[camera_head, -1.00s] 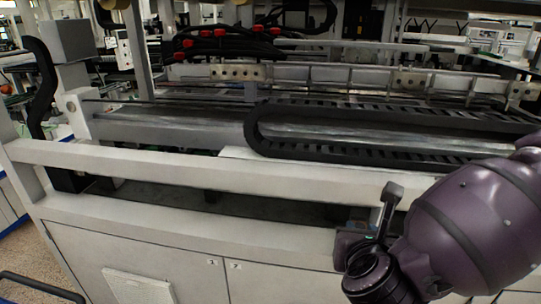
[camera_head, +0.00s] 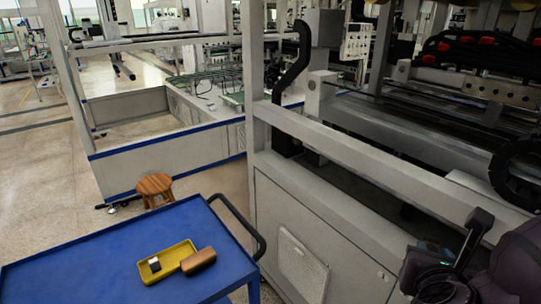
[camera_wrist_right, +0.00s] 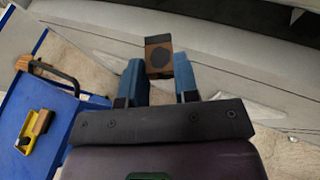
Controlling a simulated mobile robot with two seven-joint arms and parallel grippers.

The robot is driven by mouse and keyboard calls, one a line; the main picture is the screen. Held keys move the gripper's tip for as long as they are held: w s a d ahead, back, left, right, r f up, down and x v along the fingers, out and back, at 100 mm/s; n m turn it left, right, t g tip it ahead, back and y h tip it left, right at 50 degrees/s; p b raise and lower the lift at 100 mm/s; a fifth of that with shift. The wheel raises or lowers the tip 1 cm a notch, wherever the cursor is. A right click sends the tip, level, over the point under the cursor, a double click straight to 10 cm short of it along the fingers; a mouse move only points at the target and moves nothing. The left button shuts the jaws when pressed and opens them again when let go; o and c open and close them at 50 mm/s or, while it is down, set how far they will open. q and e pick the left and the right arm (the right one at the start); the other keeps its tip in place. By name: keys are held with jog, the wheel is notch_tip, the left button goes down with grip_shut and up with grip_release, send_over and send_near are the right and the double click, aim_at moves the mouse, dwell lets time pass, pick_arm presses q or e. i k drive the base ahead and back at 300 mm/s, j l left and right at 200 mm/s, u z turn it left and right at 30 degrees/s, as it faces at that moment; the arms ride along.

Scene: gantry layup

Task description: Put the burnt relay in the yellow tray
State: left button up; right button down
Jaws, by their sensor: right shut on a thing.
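The burnt relay (camera_wrist_right: 158,56), a small brown block with a dark round mark, is between the blue fingertips of my right gripper (camera_wrist_right: 158,76) in the right wrist view. The gripper is shut on it. In the head view my right gripper (camera_head: 430,248) is at the lower right, beside the machine's front rail, and the relay cannot be made out clearly. The yellow tray (camera_head: 172,252) lies on a blue cart at the lower left, well apart from the gripper. My left gripper is out of view.
The blue cart (camera_head: 100,262) has a dark handle (camera_head: 250,225). A small silver-and-dark block (camera_head: 154,264) sits in the tray, and a brown block (camera_head: 198,260) lies at its right side. A wooden stool (camera_head: 154,187) stands behind. The white machine (camera_head: 315,235) fills the right.

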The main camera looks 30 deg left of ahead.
aim_at(172, 262)
jog(key=j+u, duration=0.1)
jog(key=u, duration=1.1)
jog(key=i+j+u, duration=0.1)
jog(key=u, duration=1.1)
jog(key=i+l+u, duration=0.15)
